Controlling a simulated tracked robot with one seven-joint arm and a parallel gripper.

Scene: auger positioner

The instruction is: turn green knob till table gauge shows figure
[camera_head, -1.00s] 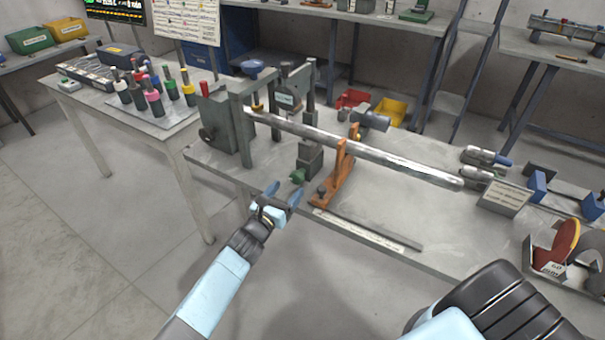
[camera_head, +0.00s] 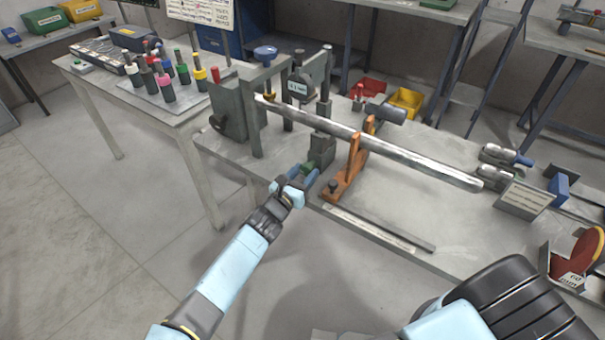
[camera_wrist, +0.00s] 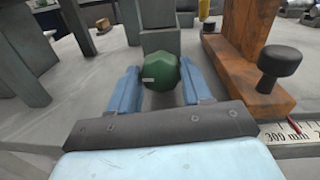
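The green knob (camera_wrist: 160,70) is a faceted knob with a small white mark on its face, low on the front of a grey block. In the head view the knob (camera_head: 315,165) is partly hidden by my gripper (camera_head: 297,180). In the wrist view my gripper (camera_wrist: 159,88) has one blue finger on each side of the knob, very close to it. The fingers are spread; contact is not clear. A small pale readout (camera_head: 298,87) sits on the grey upright behind; its figures are too small to read.
A long metal bar (camera_head: 400,155) slopes across the bench, propped by an orange bracket (camera_head: 350,170) with a black knob (camera_wrist: 280,62). A scale strip (camera_wrist: 300,132) lies at the bench's front edge. Coloured-ring tools (camera_head: 165,85) stand on the left table. Floor left of my arm is clear.

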